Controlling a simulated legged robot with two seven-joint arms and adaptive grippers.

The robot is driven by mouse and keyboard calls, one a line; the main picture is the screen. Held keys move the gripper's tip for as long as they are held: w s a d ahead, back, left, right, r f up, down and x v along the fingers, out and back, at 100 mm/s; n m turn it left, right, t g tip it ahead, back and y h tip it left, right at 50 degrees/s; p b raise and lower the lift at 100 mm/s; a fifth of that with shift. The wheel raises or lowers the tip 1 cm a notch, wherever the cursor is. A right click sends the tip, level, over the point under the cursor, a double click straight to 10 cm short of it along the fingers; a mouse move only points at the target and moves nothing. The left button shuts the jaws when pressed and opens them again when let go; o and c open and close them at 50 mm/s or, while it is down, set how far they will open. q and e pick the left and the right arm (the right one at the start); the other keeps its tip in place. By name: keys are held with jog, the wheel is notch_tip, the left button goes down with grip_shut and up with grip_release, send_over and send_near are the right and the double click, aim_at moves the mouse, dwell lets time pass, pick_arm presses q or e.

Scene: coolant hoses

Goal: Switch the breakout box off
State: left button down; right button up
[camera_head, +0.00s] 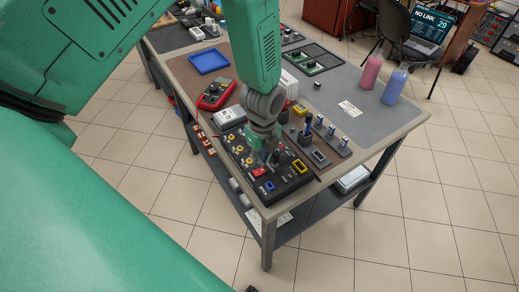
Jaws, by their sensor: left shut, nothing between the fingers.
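The breakout box (243,166) is a black box near the front corner of the workbench. Yellow sockets and dark knobs line its top. A small red switch (259,171) and a blue part (269,186) sit towards its front. My left gripper (266,160) points down over the box, shut and empty, with its fingertips close to the red switch. I cannot tell whether they touch it. The gripper hides part of the box's top. My right gripper is out of view.
To the right of the box, a brown board (334,147) holds several upright connectors. A red multimeter (215,95) and a blue tray (208,61) lie behind. Pink (371,72) and blue (394,87) bottles stand at the right. The grey mat (364,118) has free room.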

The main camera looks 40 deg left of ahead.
aim_at(262, 170)
pick_arm(q)
jog(key=shift+r+p, duration=1.4)
jog(key=shift+r, duration=0.4)
jog(key=shift+s+f, duration=0.2)
jog(key=s+a+f+n, duration=0.1)
jog(key=s+f+n, duration=0.3)
jog(key=s+n, duration=0.75)
jog(key=s+a+f+n, duration=0.1)
jog(key=s+f+n, duration=0.2)
jog(key=s+n, duration=0.9)
notch_tip(262, 170, down, 15)
jog(key=w+m+b, duration=0.1)
jog(key=b, duration=1.4)
jog(key=shift+w+d+m+t+b, duration=0.15)
jog(key=shift+d+m+t+b, duration=0.2)
jog(key=shift+d+b, duration=0.1)
